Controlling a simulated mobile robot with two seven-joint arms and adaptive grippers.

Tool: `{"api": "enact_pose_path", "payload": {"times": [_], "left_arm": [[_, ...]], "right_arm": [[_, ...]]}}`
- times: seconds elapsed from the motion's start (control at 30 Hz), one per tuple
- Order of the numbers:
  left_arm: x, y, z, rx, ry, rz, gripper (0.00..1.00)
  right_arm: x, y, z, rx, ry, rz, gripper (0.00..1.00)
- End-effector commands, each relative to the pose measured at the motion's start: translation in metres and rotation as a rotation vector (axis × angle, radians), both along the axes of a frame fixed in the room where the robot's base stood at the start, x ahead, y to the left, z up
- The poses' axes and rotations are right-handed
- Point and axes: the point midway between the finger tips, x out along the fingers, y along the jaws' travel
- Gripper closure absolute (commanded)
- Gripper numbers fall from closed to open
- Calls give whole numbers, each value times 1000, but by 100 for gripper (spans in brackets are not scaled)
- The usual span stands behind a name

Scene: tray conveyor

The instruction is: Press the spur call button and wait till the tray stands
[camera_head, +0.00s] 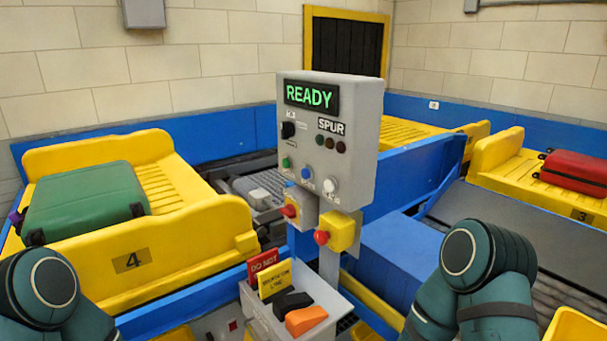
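A grey control box (355,145) on a post stands in the middle, with a lit green "READY" display (311,97). Under its "SPUR" label (331,127) are three dark lamps (330,142). Below are a black selector switch (288,130), a green button (286,162), a blue button (306,173) and a white button (329,186); which one is the spur call button I cannot read. Yellow tray 4 (190,230) at left carries a green suitcase (85,203). Yellow tray 3 (500,155) at right carries a red suitcase (578,171). Both grippers are out of view; only my arm links show.
A grey bin (265,311) with tags and an orange item (306,320) stands in front. Blue conveyor walls (415,170) flank the post.

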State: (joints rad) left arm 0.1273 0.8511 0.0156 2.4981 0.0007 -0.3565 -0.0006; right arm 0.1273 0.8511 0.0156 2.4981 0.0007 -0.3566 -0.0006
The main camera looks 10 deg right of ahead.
Motion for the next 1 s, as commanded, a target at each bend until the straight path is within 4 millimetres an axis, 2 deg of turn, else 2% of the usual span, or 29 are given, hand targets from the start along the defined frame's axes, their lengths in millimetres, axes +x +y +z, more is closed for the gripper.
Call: {"api": "enact_pose_path", "payload": {"times": [0.03,0.13,1.0], "left_arm": [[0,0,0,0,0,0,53],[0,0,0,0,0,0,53],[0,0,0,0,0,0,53]], "right_arm": [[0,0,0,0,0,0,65],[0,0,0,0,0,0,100],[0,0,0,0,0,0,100]]}}
